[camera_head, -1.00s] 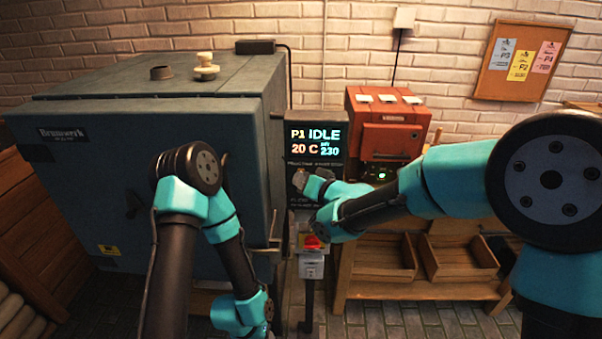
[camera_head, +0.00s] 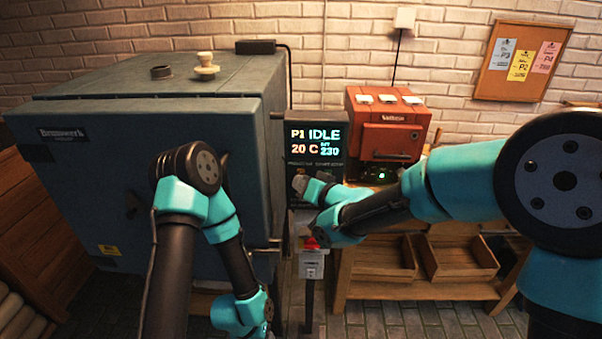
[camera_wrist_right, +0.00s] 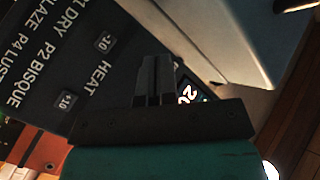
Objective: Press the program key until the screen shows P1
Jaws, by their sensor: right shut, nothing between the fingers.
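The controller screen (camera_head: 316,142) at the right side of the kiln reads P1 IDLE, 20 C and SET 230. Below it on the dark panel is a small row of labels that seems to read PROGRAM, START, STOP. My right gripper (camera_head: 299,184) is shut and empty in front of the panel, just below that row. In the right wrist view its closed fingers (camera_wrist_right: 157,70) point at the panel (camera_wrist_right: 60,60) and cover part of it, along with most of the screen. I cannot make out the program key or whether the fingers touch the panel. My left gripper is out of view.
The grey-blue kiln (camera_head: 95,130) fills the left, with my left arm in front of it. A red switch (camera_head: 311,242) sits below the panel. A red furnace (camera_head: 388,125) stands on a wooden bench to the right, with open trays (camera_head: 460,262) below.

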